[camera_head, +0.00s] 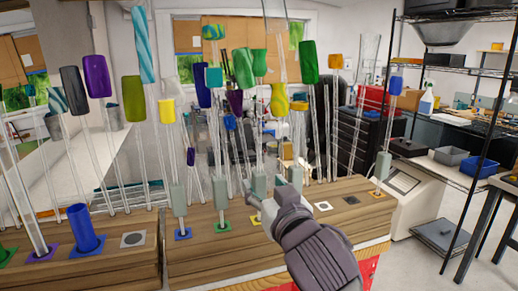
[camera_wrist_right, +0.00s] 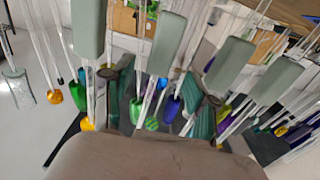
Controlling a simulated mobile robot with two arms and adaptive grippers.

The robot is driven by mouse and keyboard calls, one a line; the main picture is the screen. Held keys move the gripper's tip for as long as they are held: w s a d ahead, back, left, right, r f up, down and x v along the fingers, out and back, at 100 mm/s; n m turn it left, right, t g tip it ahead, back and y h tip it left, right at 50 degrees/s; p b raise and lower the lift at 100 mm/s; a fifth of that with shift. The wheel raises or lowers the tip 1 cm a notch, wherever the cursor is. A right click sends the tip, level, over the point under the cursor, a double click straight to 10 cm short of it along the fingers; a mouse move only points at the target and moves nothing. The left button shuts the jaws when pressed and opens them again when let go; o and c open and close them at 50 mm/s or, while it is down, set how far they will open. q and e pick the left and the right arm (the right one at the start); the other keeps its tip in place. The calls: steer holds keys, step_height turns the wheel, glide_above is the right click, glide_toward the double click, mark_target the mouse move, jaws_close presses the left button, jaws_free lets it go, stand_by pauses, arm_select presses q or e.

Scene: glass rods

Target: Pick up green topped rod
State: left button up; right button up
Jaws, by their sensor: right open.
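Several green-topped rods stand in the head view. One dark green top (camera_head: 309,62) is right of centre, another green top (camera_head: 243,68) is near the centre, and an olive-green top (camera_head: 134,98) is at the left. I cannot tell which one is meant. I see no grip on a rod. My left gripper is not in view.
Wooden blocks (camera_head: 225,255) with coloured square sockets hold the rods. Many clear rods with blue, purple, yellow and striped tops crowd closely around. Grey-green sleeves (camera_head: 296,177) sit low on some rods. A black shelf rack (camera_head: 398,70) stands at the right.

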mark_target(261, 181)
steer(key=p+x, duration=0.1)
steer(key=x, duration=0.3)
steer(key=shift+w+f, duration=0.1)
jaws_close()
